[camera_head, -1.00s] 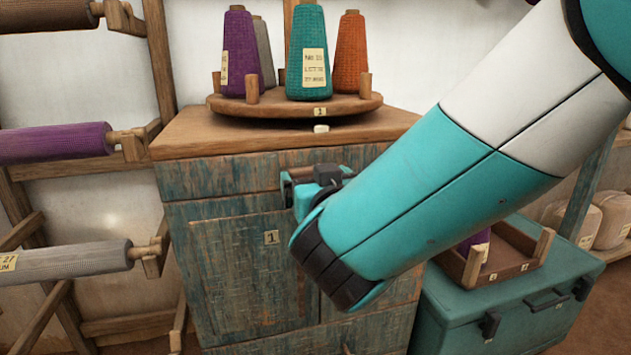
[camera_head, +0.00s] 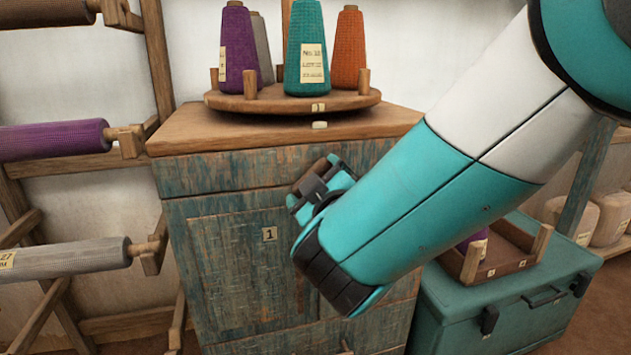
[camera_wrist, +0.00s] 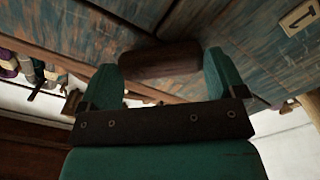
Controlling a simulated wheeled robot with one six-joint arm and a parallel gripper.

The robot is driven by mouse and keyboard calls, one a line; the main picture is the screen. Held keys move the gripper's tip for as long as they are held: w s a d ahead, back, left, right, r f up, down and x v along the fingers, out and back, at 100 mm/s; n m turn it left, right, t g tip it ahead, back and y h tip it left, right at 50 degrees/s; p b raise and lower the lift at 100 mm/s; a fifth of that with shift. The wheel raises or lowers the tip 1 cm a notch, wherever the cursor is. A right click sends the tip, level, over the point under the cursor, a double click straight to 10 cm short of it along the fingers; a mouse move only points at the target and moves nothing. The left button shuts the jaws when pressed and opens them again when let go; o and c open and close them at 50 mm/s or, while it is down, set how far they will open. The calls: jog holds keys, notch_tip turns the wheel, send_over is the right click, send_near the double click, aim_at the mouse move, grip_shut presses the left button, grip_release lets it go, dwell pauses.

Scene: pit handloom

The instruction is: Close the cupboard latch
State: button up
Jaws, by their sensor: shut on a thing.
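The cupboard (camera_head: 230,275) is weathered blue-green wood with a door marked 1, and its door lies flat in the front. My gripper (camera_head: 310,192) is at the upper right of the door, just below the top rail. In the wrist view, my gripper's two teal fingers (camera_wrist: 165,80) stand either side of a dark brown wooden latch (camera_wrist: 158,62), shut on it. The latch lies across the space between the fingertips, close to the cupboard front.
A round wooden stand (camera_head: 290,102) with several yarn cones sits on the cupboard top. A rack of rollers (camera_head: 50,142) stands at the left. A teal chest (camera_head: 450,310) with a wooden tray (camera_head: 505,262) on it stands close at the right.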

jog(key=n+p, duration=0.1)
jog(key=n, duration=0.2)
jog(key=d+n+p, duration=0.1)
jog(key=n, duration=0.2)
jog(key=n+p, duration=0.1)
jog(key=n, duration=0.2)
jog(key=shift+w+d+f, duration=0.25)
jog(key=shift+d+f, duration=0.1)
jog(key=shift+n, duration=0.4)
jog(key=o, duration=0.6)
jog(key=shift+o, duration=0.2)
jog(key=b+v, duration=1.4)
jog(key=v, duration=0.3)
jog(key=shift+s+b, duration=0.25)
jog(key=shift+b, duration=0.05)
jog(key=shift+d+r, duration=0.1)
